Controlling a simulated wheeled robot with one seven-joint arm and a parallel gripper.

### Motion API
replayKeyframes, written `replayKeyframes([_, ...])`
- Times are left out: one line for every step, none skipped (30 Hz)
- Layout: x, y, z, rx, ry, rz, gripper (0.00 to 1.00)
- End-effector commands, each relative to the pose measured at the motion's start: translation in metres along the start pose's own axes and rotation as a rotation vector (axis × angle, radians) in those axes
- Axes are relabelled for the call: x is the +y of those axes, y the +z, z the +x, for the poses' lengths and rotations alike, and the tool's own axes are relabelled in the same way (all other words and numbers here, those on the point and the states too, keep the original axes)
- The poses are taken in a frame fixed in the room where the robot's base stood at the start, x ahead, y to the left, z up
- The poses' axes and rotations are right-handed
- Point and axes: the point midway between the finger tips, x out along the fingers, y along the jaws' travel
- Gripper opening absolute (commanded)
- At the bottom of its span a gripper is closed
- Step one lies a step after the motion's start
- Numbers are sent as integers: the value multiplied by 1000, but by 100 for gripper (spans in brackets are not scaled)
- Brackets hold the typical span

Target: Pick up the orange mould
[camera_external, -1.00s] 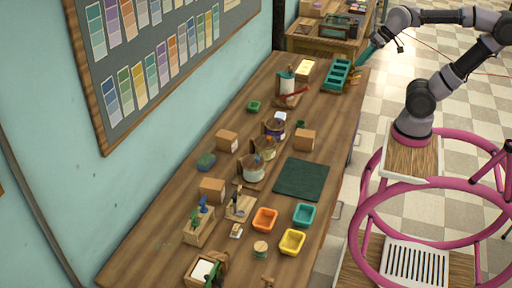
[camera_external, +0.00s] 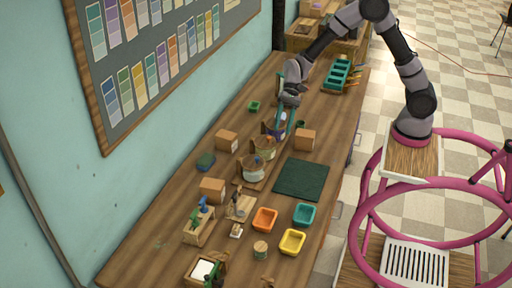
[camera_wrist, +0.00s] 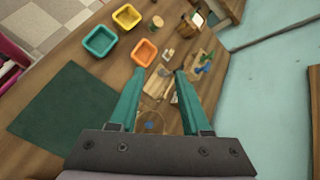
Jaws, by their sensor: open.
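The orange mould (camera_external: 264,219) is a small open tray on the wooden table, between the teal mould (camera_external: 304,214) and a small wooden stand. The yellow mould (camera_external: 292,241) is just in front of it. In the wrist view the orange mould (camera_wrist: 145,52) lies beyond my fingertips, slightly left of centre. My gripper (camera_external: 284,125) is over the pots at the middle of the table, well back from the orange mould. In the wrist view its teal fingers (camera_wrist: 164,72) are apart with nothing held between them.
A dark green mat (camera_external: 301,179) lies behind the moulds. Pots (camera_external: 252,170) and small cardboard boxes (camera_external: 305,139) stand around the middle. A wooden rack with small tools (camera_external: 199,225) is at the left, near the wall. The table's front right edge is clear.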

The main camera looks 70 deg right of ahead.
Motion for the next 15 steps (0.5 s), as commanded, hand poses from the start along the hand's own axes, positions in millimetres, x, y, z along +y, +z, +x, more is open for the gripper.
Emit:
replayKeyframes([1, -13, 25, -36, -3, 56, 48])
replayKeyframes([0, -20, 38, -56, -8, 89, 48])
replayKeyframes([0, -28, 55, -81, -17, 131, 48])
replayKeyframes([1, -34, 69, -100, -23, 165, 48])
replayKeyframes([1, -40, 82, -118, -29, 198, 48])
replayKeyframes([3, -49, 100, -140, -37, 244, 48])
replayKeyframes([5, -56, 114, -157, -44, 279, 48])
replayKeyframes([7, -62, 127, -173, -51, 315, 48])
replayKeyframes([11, -71, 145, -194, -60, 361, 48])
replayKeyframes([14, -77, 158, -208, -67, 396, 48])
replayKeyframes([18, -83, 170, -221, -73, 429, 48])
replayKeyframes([22, -91, 185, -235, -82, 471, 48])
replayKeyframes([26, -97, 196, -245, -87, 500, 48])
replayKeyframes([30, -102, 205, -253, -93, 527, 48])
replayKeyframes([33, -107, 216, -262, -100, 556, 48])
